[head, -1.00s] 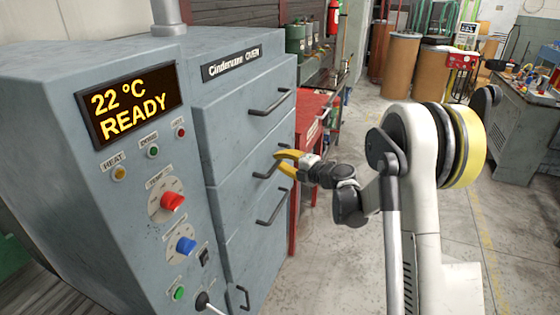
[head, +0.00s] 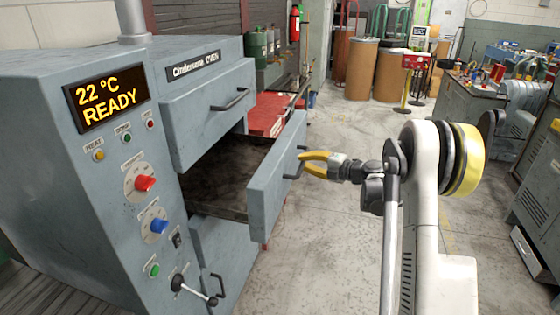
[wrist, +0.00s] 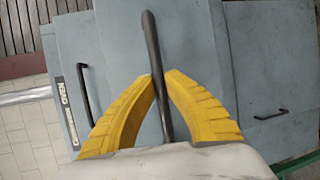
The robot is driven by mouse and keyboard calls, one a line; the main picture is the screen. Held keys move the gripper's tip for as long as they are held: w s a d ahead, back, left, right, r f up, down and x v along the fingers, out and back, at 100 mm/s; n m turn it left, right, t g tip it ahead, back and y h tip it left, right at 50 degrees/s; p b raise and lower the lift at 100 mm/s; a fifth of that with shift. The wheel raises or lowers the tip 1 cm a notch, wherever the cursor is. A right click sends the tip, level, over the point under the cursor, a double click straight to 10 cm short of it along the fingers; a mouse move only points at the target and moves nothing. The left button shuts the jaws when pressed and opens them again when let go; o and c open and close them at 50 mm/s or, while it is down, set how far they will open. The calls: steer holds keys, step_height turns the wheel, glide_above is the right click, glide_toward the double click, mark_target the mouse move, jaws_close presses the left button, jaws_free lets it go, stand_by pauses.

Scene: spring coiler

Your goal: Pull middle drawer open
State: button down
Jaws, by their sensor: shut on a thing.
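The grey middle drawer (head: 268,190) stands well out from the oven cabinet, and its dark inside (head: 225,165) shows from above. The part of the inside that I see looks empty. My gripper (head: 303,161), with yellow fingers, is at the dark bar handle (head: 291,174) on the drawer front. In the wrist view my gripper (wrist: 158,76) has its fingertips closed around the dark handle (wrist: 151,40), which runs between them.
The control panel with a lever (head: 195,290) is at the left. A red table (head: 268,113) stands behind the open drawer. The floor (head: 330,220) to the right is clear.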

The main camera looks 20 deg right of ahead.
steer(key=s+d, duration=0.5)
steer(key=d, duration=0.2)
steer(key=shift+s+d, duration=0.15)
steer(key=shift+d, duration=0.15)
steer(key=c, duration=1.4)
jaws_free()
steer(key=v, duration=1.2)
